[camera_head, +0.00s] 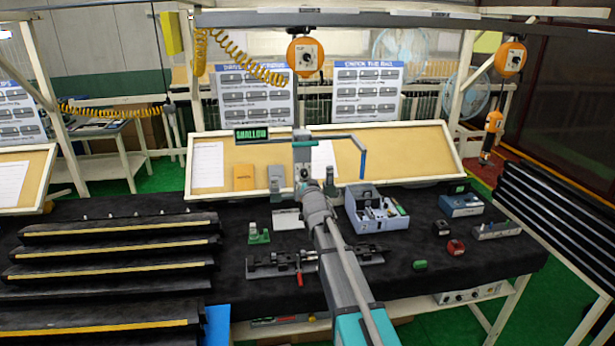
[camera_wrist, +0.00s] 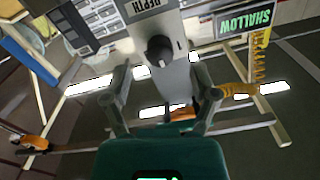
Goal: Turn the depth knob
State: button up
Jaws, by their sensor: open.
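The black depth knob (camera_wrist: 158,50) sits on a grey panel (camera_wrist: 165,18) with a DEPTH label in the wrist view. Its pointer shape is hard to read. A tick mark shows to its right. My gripper (camera_wrist: 159,72) is open and empty, its two fingers spread to either side of the knob, apart from it. In the head view the grey unit (camera_head: 302,150) stands behind the end of my arm. A display (camera_head: 251,133) next to it reads SHALLOW in green; it also shows in the wrist view (camera_wrist: 245,20).
A grey-blue tray of parts (camera_head: 375,225) stands to the right on the black bench. A dark clip rail (camera_head: 275,268) lies in front. Long black trim strips (camera_head: 110,250) fill the left.

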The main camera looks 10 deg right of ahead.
aim_at(305, 176)
jog(key=shift+w, duration=1.95)
